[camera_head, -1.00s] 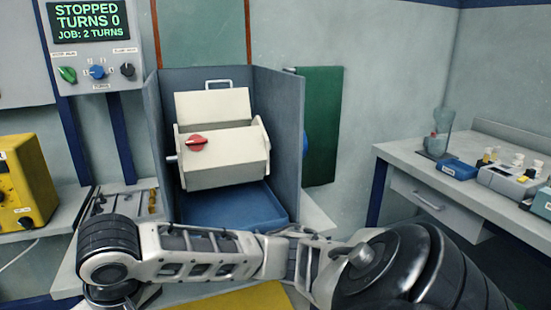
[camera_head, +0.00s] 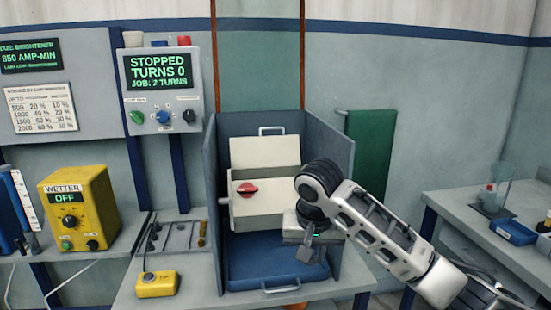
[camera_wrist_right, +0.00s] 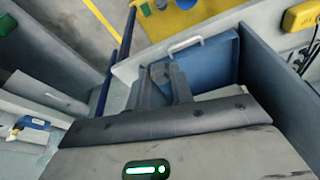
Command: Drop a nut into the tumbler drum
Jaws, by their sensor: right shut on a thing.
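The tumbler drum (camera_head: 260,208) is a cream box with a red knob (camera_head: 247,189) on its front, inside a blue-grey open-fronted housing (camera_head: 342,200). Its cream lid (camera_head: 264,152) stands raised at the back. My right gripper (camera_head: 304,257) points down in front of the drum's lower right corner, above the blue tray (camera_head: 245,275). My left gripper is not in view.
A control box (camera_head: 162,90) reads STOPPED, TURNS 0, JOB: 2 TURNS. A yellow wetter unit (camera_head: 78,208) and a small yellow box (camera_head: 157,284) stand to the left. The housing's side walls flank the drum. A side bench (camera_head: 465,215) stands at right.

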